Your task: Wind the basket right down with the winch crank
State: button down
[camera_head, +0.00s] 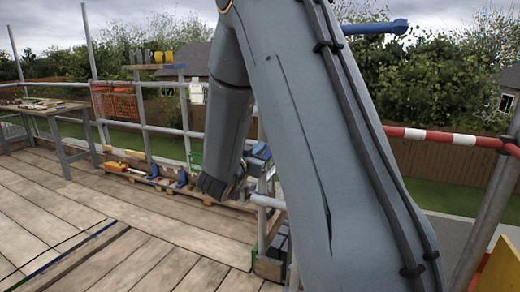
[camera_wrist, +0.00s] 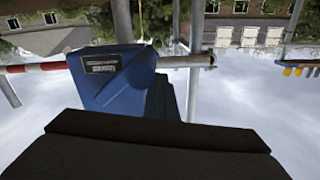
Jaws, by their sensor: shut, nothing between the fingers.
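The blue winch housing (camera_wrist: 118,82) with a dark label fills the middle left of the wrist view, which is upside down. It also shows small in the head view (camera_head: 261,152), beside the guardrail. My gripper (camera_wrist: 158,128) is shut and empty, its dark fingers across the bottom of the wrist view, close to the winch. Whether they touch it I cannot tell. In the head view my gripper (camera_head: 222,187) is partly hidden by my arm and is near the winch. I cannot make out the crank clearly. The basket is not identifiable in either view.
A blue boom (camera_head: 375,27) sticks out behind my arm. A red-and-white rail (camera_head: 440,136) runs right. Pallets with tools (camera_head: 150,172) lie along the guardrail, and a workbench (camera_head: 45,108) stands far left. The plank deck (camera_head: 110,215) is mostly clear.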

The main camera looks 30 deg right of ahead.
jog(key=c, duration=2.5)
grip_release()
jog(key=o, duration=1)
jog(key=shift+v, duration=3.9)
